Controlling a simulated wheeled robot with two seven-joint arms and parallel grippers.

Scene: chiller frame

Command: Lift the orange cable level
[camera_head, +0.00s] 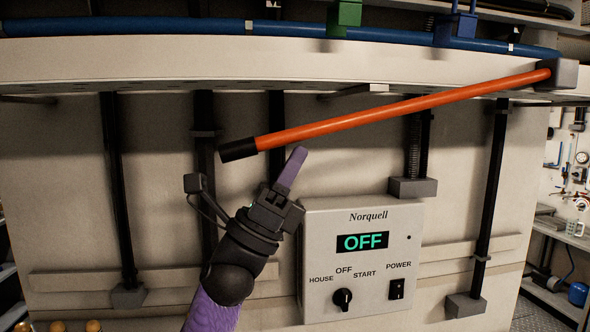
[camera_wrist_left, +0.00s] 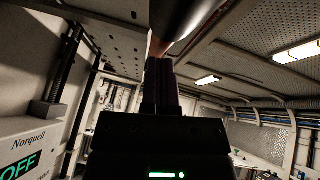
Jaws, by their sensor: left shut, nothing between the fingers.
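The orange cable (camera_head: 400,106) runs at a slant across the front of the chiller frame. Its right end meets a grey block (camera_head: 557,75) high on the frame, and its black left end (camera_head: 238,150) hangs lower. My left gripper (camera_head: 298,155) is shut and empty, with its fingertips just below the cable, a little right of the black end. Whether the fingertips touch the cable I cannot tell. In the left wrist view the shut fingers (camera_wrist_left: 161,80) point up at a dark round shape with some orange beside it. My right gripper is not in view.
A grey Norquell control box (camera_head: 362,275) reading OFF stands just right of my left gripper. Black vertical posts (camera_head: 118,190) cross the pale panel. A blue pipe (camera_head: 200,27) with green (camera_head: 343,15) and blue (camera_head: 455,28) clamps runs above the frame's ledge.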

